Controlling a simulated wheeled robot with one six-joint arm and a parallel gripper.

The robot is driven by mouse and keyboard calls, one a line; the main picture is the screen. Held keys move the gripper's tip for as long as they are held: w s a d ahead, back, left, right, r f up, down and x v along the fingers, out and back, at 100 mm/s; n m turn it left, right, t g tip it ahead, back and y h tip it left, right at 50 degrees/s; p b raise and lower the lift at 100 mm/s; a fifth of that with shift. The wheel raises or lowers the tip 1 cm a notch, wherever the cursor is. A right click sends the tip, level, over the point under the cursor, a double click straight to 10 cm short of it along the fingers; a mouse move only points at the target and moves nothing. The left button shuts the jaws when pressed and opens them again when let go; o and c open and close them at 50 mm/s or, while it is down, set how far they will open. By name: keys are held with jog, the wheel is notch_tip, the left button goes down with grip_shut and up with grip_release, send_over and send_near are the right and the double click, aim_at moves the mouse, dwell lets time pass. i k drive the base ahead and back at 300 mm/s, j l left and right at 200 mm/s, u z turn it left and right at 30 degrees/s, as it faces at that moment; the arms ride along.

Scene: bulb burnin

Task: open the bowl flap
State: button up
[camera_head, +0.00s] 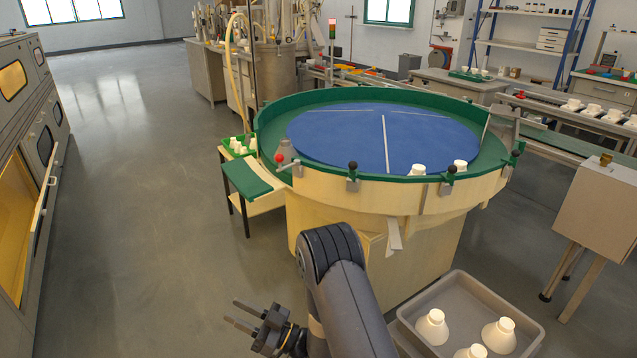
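The large round bowl (268,125) has a green inner wall, a cream outside and a blue disc (350,140) in it. A small grey metal piece with a red ball knob (279,158) is on its left rim. Black-knobbed fittings sit along the front rim, one at the middle (352,167). A grey plate (503,123) stands at the right rim. I cannot tell for sure which part is the flap. My gripper (233,311) is at the lower left, in front of the bowl and apart from it. Its two fingers point left, spread and empty.
A grey tray (530,340) with several white bulbs is at the lower right. A small table with a green top (246,178) and a green crate (229,146) of bulbs stand left of the bowl. A cabinet (608,215) is at the right. The floor at left is clear.

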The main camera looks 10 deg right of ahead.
aim_at(252, 182)
jog(key=i+j+z, duration=0.15)
jog(key=j+z, duration=0.2)
jog(key=i+j+z, duration=0.15)
jog(key=j+z, duration=0.2)
jog(key=i+j+z, duration=0.1)
jog(key=j+z, duration=0.6)
jog(key=j, duration=0.9)
jog(key=i+z, duration=0.05)
